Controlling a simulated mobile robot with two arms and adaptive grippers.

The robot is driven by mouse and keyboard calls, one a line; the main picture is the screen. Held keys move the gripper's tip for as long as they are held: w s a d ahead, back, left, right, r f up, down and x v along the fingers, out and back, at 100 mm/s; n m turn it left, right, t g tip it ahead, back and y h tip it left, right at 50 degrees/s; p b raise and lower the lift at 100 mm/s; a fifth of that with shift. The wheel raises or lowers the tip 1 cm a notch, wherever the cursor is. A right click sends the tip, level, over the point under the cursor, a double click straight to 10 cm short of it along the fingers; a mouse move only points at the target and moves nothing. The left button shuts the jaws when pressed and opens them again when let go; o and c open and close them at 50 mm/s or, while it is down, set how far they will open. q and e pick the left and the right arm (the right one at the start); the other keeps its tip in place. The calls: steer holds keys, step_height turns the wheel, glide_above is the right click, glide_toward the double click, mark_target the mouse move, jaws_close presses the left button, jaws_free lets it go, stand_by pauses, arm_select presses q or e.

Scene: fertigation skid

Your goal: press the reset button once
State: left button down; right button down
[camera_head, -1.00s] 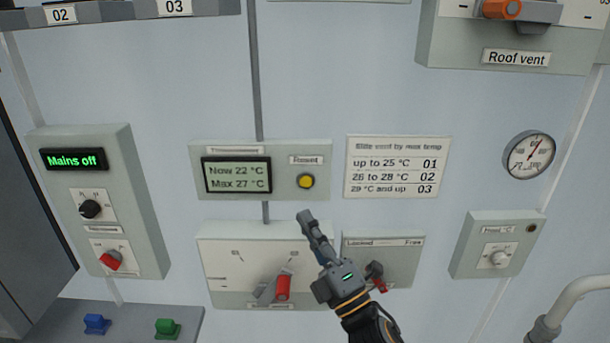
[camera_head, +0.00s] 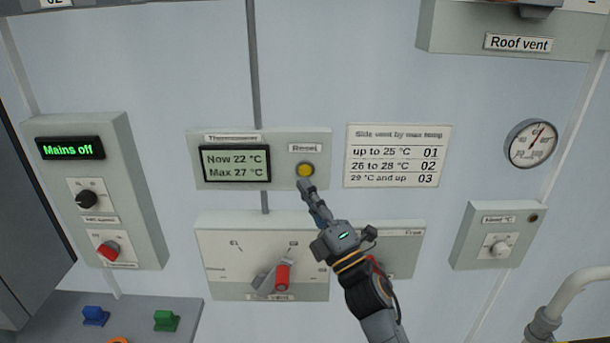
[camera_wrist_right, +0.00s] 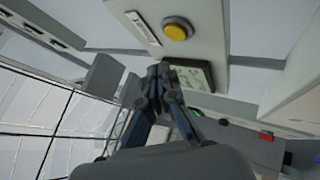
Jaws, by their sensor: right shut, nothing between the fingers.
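The yellow reset button (camera_head: 305,170) sits on the right part of the thermometer box (camera_head: 286,184), under a "Reset" label. The box's screen (camera_head: 236,164) reads "Now 22 °C, Max 27 °C". My right gripper (camera_head: 305,185) is shut and empty, its fingertips just below the button in the head view. In the right wrist view the button (camera_wrist_right: 178,29) shows clear beyond the closed fingertips (camera_wrist_right: 163,72). I cannot tell whether the fingertips touch the box. My left gripper is not in view.
A vent switch box (camera_head: 222,246) with a red-handled lever (camera_head: 282,275) sits below. My right arm partly covers the box (camera_head: 405,255) beside it. A "Mains off" box (camera_head: 140,200) is at left. A vent chart (camera_head: 396,156) and gauge (camera_head: 531,143) are at right.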

mark_target(305, 170)
steer(key=shift+w+b, duration=0.45)
steer(key=shift+w, duration=0.8)
steer(key=shift+w, duration=0.1)
stand_by(0.5)
steer(key=shift+w+b, duration=0.3)
steer(key=shift+w, duration=0.05)
steer(key=shift+w+b, duration=0.3)
steer(key=shift+w, duration=0.05)
stand_by(0.5)
steer(key=shift+s+r, duration=0.1)
steer(key=shift+s+p, duration=0.3)
steer(key=shift+s, duration=0.45)
